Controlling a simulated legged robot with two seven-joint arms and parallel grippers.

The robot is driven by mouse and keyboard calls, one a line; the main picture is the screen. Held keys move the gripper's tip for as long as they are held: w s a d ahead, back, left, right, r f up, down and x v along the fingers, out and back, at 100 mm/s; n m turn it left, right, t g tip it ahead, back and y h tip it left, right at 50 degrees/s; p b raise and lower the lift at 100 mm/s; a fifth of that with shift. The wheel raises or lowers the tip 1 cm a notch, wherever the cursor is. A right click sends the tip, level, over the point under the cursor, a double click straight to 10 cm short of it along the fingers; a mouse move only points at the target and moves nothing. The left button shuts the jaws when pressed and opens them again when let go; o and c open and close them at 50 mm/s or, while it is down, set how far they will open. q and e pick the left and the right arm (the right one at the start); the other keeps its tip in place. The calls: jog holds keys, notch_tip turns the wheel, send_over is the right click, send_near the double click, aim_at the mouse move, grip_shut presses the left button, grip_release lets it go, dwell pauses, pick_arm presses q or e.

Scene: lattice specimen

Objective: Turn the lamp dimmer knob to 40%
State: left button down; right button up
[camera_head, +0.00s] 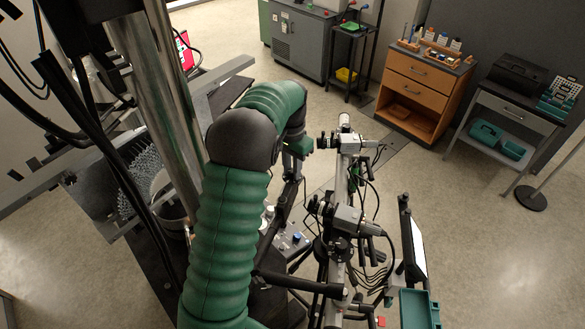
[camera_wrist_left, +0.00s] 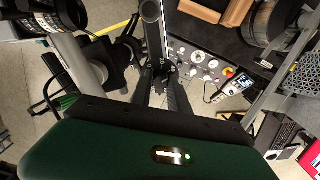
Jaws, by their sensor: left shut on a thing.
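The control panel (camera_wrist_left: 190,62) shows in the wrist view just beyond my left fingers, with several pale round knobs (camera_wrist_left: 197,56) and a red button on yellow (camera_wrist_left: 229,72). In the head view my left gripper (camera_head: 289,192) reaches down above the panel (camera_head: 292,243), partly behind my green arm. My right gripper is not in view.
A black tube (camera_wrist_left: 152,25) stands close beyond my left fingers. A rail with camera-like devices (camera_head: 345,215) and cables stands right of the gripper. A metal column (camera_head: 165,90) is on the left. An orange drawer cabinet (camera_head: 425,85) is farther back, with open floor before it.

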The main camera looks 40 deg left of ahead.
pick_arm(q)
jog(key=c, duration=1.3)
grip_release()
jog(key=shift+a, duration=0.1)
jog(key=shift+o, duration=0.2)
jog(key=shift+w+r, duration=0.1)
jog(key=shift+r, duration=0.1)
notch_tip(320, 180, up, 8)
jog(key=b, duration=0.3)
jog(key=shift+a, duration=0.15)
notch_tip(320, 180, up, 8)
jog(key=shift+w+r, duration=0.15)
jog(key=shift+a, duration=0.15)
